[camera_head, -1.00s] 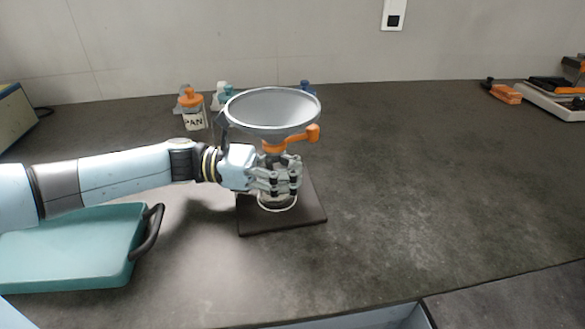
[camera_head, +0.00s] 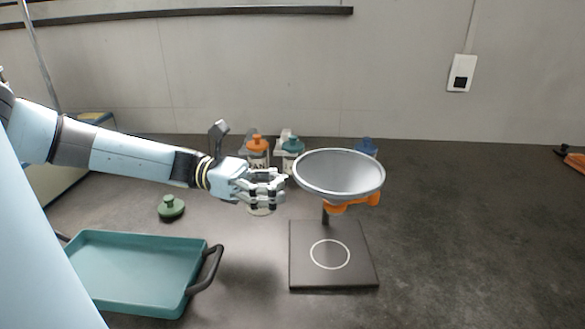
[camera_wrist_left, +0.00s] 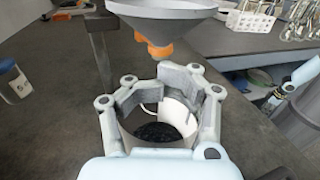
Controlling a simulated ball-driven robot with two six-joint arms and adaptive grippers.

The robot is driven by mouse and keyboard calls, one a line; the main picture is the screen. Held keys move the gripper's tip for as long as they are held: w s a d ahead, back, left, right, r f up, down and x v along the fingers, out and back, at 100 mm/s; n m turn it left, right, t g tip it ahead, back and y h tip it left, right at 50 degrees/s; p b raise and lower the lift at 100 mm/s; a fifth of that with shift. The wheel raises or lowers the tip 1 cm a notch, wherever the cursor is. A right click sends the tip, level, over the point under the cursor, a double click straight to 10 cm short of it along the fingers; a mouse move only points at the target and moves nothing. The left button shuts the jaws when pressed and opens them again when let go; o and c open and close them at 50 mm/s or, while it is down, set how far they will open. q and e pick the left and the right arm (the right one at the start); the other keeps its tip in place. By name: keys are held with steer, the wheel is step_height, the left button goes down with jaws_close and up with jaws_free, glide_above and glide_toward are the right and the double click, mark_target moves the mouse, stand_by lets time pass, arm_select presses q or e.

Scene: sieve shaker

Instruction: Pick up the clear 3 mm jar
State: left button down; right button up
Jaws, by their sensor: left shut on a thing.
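My left gripper (camera_head: 268,188) is shut on the clear jar (camera_head: 261,210), just left of the funnel stand in the head view. Its fingers hide most of the jar there. The left wrist view shows the jar (camera_wrist_left: 160,143) between the fingers (camera_wrist_left: 160,88). It is open at the top, with dark contents and a white patch on its wall. I cannot read a size on it. Whether its bottom touches the bench is hard to tell. My right gripper is not in view.
A grey funnel (camera_head: 338,175) with an orange valve (camera_head: 352,204) stands over a dark base (camera_head: 304,277) with an empty white ring. A teal tray (camera_head: 140,262) and green lid (camera_head: 171,207) lie left. Orange-lidded (camera_head: 257,144), teal-lidded (camera_head: 292,145) and blue-lidded (camera_head: 366,147) jars stand behind.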

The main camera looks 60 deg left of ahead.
arm_select(q)
step_height(320, 180, up, 9)
steer(key=p, duration=0.4)
steer(key=shift+p, duration=0.35)
